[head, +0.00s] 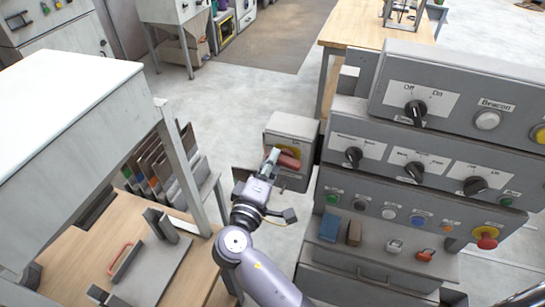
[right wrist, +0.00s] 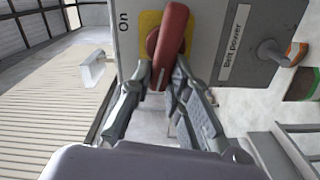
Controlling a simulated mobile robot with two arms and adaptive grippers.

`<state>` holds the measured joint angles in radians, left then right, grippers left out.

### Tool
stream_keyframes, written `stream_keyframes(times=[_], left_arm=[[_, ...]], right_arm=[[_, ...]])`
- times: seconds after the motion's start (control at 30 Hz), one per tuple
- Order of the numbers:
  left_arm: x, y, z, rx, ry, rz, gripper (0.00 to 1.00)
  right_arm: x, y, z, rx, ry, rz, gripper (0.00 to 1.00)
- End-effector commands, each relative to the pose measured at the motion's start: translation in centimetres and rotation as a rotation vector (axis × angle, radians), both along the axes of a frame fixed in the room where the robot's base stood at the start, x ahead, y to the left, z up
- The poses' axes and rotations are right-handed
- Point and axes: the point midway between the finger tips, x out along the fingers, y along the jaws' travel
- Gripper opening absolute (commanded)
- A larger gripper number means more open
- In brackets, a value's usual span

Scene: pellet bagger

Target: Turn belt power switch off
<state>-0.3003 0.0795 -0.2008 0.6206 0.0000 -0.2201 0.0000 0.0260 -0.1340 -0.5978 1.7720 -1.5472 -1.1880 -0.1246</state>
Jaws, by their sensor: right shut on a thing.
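The belt power switch is a red rotary handle (right wrist: 172,40) on a yellow plate, on a grey box labelled "Belt power" (right wrist: 250,30). In the right wrist view the handle stands slightly tilted, with "On" printed on the left of the box. In the head view the grey box (head: 292,127) is left of the large control panel, with the red handle (head: 290,160) on its face. My right gripper (head: 274,157) is at the handle. In the right wrist view its fingers (right wrist: 160,75) are shut on the lower end of the handle. My left gripper does not show.
The control panel (head: 420,150) with several knobs and buttons stands close on the right. A wooden bench (head: 165,205) with a bracket and upright folders is on the left. A grey hopper or cabinet (head: 65,120) stands above it. Open floor lies behind the switch box.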

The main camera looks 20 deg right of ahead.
Motion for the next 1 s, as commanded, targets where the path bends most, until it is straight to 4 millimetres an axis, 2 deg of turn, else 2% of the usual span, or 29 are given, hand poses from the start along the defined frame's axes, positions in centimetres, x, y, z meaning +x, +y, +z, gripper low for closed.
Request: stream_keyframes(times=[0.4, 0.97, 1.0], left_arm=[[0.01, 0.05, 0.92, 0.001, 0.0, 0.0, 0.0], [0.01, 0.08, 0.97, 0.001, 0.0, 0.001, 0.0], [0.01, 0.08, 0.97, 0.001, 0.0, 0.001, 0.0]], right_arm=[[0.07, 0.03, -0.33, -0.158, 0.104, 0.001, 0.0], [0.08, 0.03, -0.44, -0.18, 0.118, 0.0, 0.0], [0.08, 0.03, -0.44, -0.18, 0.118, 0.0, 0.19]])
